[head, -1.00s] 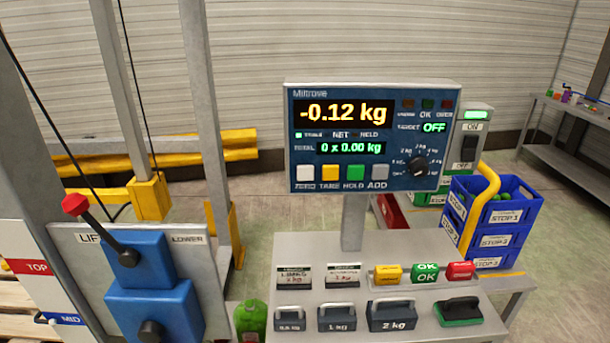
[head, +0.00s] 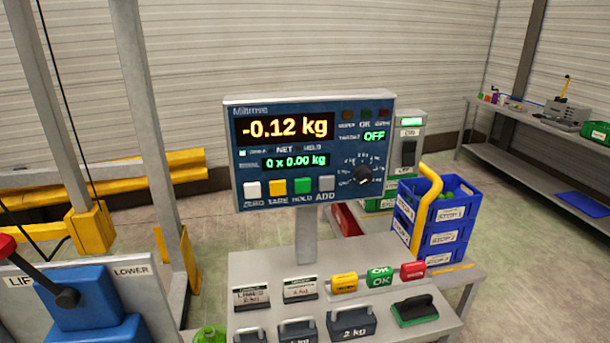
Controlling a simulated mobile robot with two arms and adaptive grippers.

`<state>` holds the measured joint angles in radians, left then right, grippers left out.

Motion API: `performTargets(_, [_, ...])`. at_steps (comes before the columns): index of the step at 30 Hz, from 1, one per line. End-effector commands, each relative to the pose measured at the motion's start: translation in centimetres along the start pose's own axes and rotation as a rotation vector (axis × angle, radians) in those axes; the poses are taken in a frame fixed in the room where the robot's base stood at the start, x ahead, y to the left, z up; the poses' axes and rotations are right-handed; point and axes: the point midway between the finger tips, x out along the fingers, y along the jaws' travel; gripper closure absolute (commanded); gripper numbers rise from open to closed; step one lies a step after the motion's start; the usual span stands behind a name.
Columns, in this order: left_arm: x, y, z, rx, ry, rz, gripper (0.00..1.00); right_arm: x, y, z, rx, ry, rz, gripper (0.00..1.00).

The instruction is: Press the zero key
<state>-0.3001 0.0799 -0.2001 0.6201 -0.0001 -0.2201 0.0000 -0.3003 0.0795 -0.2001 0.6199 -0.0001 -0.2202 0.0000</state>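The scale's display panel (head: 310,150) stands on a grey post above a metal bench. Its main readout (head: 284,127) shows -0.12 kg, and the total line shows 0 x 0.00 kg. The white zero key (head: 252,190) is the leftmost of the keys along the panel's lower edge, with ZERO printed beneath it. To its right are the yellow TARE key (head: 277,188), the green HOLD key (head: 302,186) and the grey ADD key (head: 326,184). Nothing covers the zero key. Neither of my grippers is in view.
On the bench (head: 262,270) stand several weights, small signs, coloured blocks and a green-based brush (head: 414,310). A blue lever box (head: 85,300) is at lower left. Stacked blue crates (head: 436,225) and a yellow rail are at right. Open floor lies beyond.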

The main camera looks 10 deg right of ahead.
Motion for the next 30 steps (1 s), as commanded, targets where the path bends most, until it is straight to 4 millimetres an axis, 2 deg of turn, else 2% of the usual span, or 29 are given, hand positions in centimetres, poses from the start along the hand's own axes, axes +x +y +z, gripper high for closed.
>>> performTargets(6, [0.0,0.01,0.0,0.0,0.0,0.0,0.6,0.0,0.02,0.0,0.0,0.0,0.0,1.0])
performTargets(24, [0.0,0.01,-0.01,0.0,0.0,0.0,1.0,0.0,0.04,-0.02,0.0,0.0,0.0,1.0])
performTargets(30, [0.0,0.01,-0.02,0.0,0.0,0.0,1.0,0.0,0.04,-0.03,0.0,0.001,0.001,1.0])
